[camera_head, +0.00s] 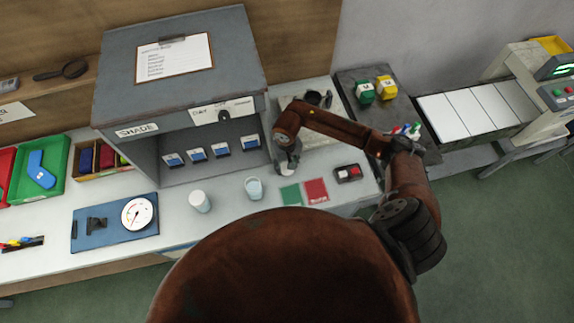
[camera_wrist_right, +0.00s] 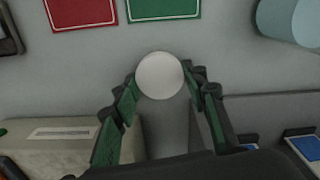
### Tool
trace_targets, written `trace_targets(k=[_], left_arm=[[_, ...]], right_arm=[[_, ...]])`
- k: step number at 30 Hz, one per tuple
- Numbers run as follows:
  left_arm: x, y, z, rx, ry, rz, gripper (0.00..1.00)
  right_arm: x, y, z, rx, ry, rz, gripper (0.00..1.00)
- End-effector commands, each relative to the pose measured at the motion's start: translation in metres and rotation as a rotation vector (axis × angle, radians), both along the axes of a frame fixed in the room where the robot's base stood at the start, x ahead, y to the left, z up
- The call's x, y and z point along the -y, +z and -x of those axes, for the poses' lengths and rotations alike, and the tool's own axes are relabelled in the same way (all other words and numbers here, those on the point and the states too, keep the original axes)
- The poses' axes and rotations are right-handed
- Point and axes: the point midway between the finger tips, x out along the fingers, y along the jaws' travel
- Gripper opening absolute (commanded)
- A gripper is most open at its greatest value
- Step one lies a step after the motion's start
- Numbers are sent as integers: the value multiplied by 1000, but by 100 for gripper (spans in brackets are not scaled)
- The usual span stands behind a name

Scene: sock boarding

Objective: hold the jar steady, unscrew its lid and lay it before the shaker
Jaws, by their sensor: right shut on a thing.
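My right gripper (camera_head: 287,166) is low over the bench, right of the grey shade cabinet. In the right wrist view its fingers (camera_wrist_right: 161,80) are shut on a round white thing (camera_wrist_right: 160,75), seen from above. I take it for the jar with its lid; I cannot tell lid from body, and the gripper mostly hides it in the head view. A beige-grey unit (camera_head: 322,128) stands behind the gripper, partly behind my arm; I cannot tell whether it is the shaker. My left gripper is not in view.
A pale blue cup (camera_head: 254,188) and a white cup (camera_head: 200,202) stand left of the gripper. A green card (camera_head: 291,195) and a red card (camera_head: 316,190) lie in front. A small box with a red button (camera_head: 348,173) is to the right. The cabinet (camera_head: 180,90) is close on the left.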

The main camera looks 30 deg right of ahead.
Motion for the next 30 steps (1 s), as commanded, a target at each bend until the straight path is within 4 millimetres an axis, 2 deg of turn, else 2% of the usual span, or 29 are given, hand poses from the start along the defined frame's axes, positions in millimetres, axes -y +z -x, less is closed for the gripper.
trace_targets(k=[14, 15, 22, 30], left_arm=[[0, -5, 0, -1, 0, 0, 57], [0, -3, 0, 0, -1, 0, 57], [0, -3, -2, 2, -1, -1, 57], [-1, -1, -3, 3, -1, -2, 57]], right_arm=[[0, -9, -1, 2, 1, 0, 11], [0, -8, 0, 2, 0, 0, 43], [0, -7, 0, 2, 0, 0, 58], [0, -6, 0, 1, 0, 0, 58]])
